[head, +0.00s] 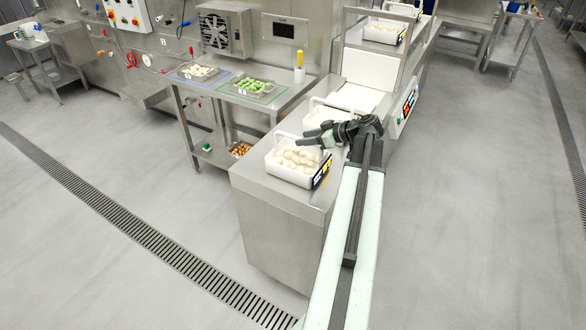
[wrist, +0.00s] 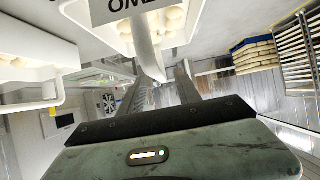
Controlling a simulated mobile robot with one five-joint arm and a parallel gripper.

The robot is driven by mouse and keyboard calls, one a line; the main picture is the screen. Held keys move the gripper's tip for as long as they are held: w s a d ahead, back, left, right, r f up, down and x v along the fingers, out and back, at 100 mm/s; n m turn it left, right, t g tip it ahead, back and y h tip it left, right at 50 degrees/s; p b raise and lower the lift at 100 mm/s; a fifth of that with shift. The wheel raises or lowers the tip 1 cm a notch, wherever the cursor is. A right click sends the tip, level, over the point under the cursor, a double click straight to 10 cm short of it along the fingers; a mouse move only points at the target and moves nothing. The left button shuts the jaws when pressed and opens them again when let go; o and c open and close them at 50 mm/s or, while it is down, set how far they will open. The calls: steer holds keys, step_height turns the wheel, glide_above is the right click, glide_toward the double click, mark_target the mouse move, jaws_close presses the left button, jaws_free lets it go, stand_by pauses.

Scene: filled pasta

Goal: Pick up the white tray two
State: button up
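A white tray (head: 292,176) with a raised handle and pale dough pieces stands at the near end of the steel counter. A second white tray (head: 311,117) stands just behind it, partly hidden by my gripper. I cannot read which one is tray two. My gripper (head: 308,137) is above the front tray near its handle, fingers pointing left and spread apart. In the wrist view the fingers (wrist: 160,92) are apart, and a white handle (wrist: 150,56) reaches down to between or just behind them. I cannot tell whether they touch it.
The steel counter (head: 265,215) ends at the front left. A white conveyor (head: 358,97) under a steel frame lies behind. A further tray (head: 383,33) stands beyond it. A side table (head: 290,95) holds two trays of food. The floor to the right is clear.

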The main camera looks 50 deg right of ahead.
steer(key=b+x, duration=0.1)
steer(key=x, duration=0.2)
steer(key=shift+w+f, duration=0.1)
steer(key=shift+w, duration=0.2)
jaws_close()
steer(key=shift+a, duration=0.1)
stand_by(0.9)
